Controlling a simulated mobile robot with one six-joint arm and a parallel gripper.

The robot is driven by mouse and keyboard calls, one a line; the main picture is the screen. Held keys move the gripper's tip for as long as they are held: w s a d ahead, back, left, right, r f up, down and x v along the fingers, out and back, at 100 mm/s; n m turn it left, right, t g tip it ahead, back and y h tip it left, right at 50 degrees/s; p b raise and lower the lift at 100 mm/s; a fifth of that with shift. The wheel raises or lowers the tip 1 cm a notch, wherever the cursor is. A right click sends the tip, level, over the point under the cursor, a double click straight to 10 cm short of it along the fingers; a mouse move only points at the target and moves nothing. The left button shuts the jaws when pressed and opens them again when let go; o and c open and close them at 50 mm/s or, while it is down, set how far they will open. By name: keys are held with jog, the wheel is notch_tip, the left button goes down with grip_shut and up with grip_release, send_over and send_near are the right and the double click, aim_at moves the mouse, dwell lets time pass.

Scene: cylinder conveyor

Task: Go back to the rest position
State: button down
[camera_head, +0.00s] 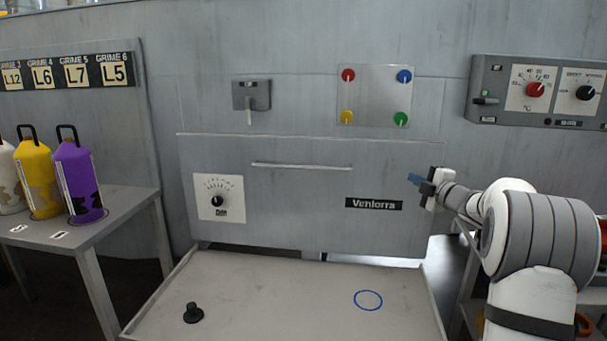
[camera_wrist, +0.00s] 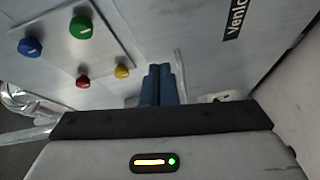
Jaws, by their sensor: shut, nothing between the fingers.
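My gripper (camera_head: 415,180) is at the right in the head view, with its blue fingers pointing left in front of the grey machine panel (camera_head: 300,215). It is to the right of the Venlorra label (camera_head: 374,204) and a little above it. In the wrist view my gripper (camera_wrist: 160,72) shows two blue fingers side by side, closed together with nothing between them. My arm reaches in from the right side of the head view.
A tray (camera_head: 265,285) with a black knob (camera_head: 193,313) and a blue ring mark (camera_head: 368,300) lies below the panel. A side table (camera_head: 120,210) at left holds a yellow bottle (camera_head: 36,175) and a purple bottle (camera_head: 76,180). A control box (camera_head: 480,70) is upper right.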

jog(key=s+a+r+m+g+h+p, duration=0.2)
jog(key=s+a+r+m+h+p, duration=0.1)
jog(key=s+r+m+h+p, duration=0.65)
jog(key=s+a+f+m+g+y+p, duration=0.1)
jog(key=s+a+m+g+p, duration=0.2)
jog(key=s, duration=0.9)
jog(key=s+a+f+m+g+y+p, duration=0.1)
jog(key=s+a+m+g+p, duration=0.3)
jog(key=s, duration=0.9)
jog(key=s+a+f+m+g+y+p, duration=0.1)
jog(key=s+a+f+m+g+p, duration=0.1)
jog(key=s, duration=1)
jog(key=a+m+g+p, duration=0.1)
jog(key=a+g+p, duration=0.1)
jog(key=a+g, duration=0.1)
jog(key=shift+s+a+m, duration=0.15)
jog(key=shift+a+m, duration=0.2)
jog(key=shift+a, duration=0.25)
